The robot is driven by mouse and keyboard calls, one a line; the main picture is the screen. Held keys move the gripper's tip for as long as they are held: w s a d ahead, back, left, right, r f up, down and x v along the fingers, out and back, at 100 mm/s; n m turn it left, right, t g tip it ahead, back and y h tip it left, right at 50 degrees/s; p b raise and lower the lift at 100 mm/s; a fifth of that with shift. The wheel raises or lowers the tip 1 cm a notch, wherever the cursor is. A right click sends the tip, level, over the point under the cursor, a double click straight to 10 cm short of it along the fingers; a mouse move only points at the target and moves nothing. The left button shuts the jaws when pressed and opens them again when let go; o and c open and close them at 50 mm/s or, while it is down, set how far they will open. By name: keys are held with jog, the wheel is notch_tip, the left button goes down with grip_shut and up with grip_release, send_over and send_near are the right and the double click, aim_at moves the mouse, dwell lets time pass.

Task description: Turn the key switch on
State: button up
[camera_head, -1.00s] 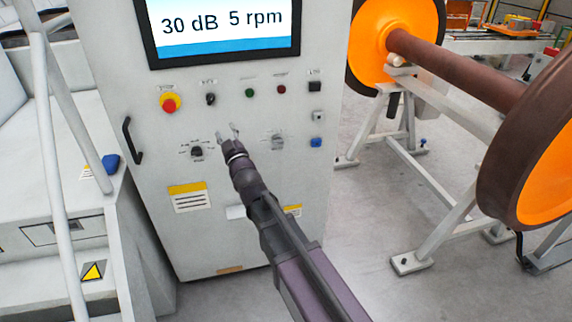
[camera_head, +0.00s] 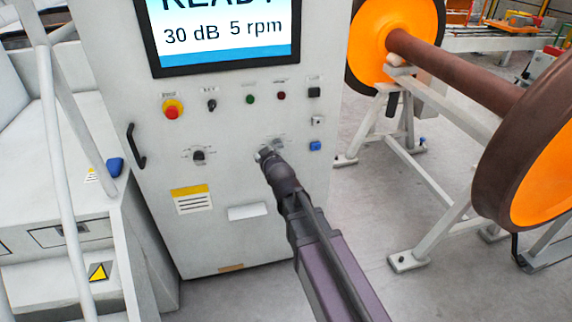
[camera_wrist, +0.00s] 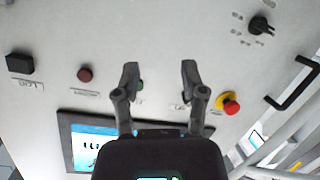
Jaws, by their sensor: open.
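The key switch (camera_head: 211,104) is a small dark switch on the grey cabinet front, between the red emergency stop and the green button in the head view. In the wrist view, which shows the panel upside down, my right-hand finger appears to hide it. My gripper (camera_head: 265,154) is lower and to the right of the switch in the head view, in front of the right rotary knob, which it mostly covers. In the wrist view my gripper (camera_wrist: 158,78) has its two fingers spread, with nothing held between them. How the switch is turned is too small to tell.
The emergency stop (camera_head: 172,109), green button (camera_head: 250,99), dark red button (camera_head: 281,96) and black switch (camera_head: 314,92) share its row. The left rotary knob (camera_head: 198,156) sits below. A screen (camera_head: 220,32) is above, a handle (camera_head: 135,147) at left. An orange wheelset (camera_head: 460,75) stands right.

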jog(key=s+d+f+m+g+h+p, duration=0.2)
jog(key=s+d+f+g, duration=0.1)
jog(key=d, duration=0.4)
jog(key=shift+s, duration=0.15)
dwell(0.5)
jog(key=s+d+f+m+g+h, duration=0.1)
jog(key=s+d+f+m+g, duration=0.2)
jog(key=s+d+g, duration=0.2)
jog(key=s+d+f+m+g+h, duration=0.1)
jog(key=s+d+f+m+g, duration=0.2)
jog(key=s+d+g, duration=0.3)
jog(key=s+d+f, duration=0.1)
jog(key=s+d, duration=0.3)
jog(key=s, duration=0.4)
jog(key=shift+s+d+f+h+p, duration=0.25)
jog(key=shift+d+f+h+p, duration=0.05)
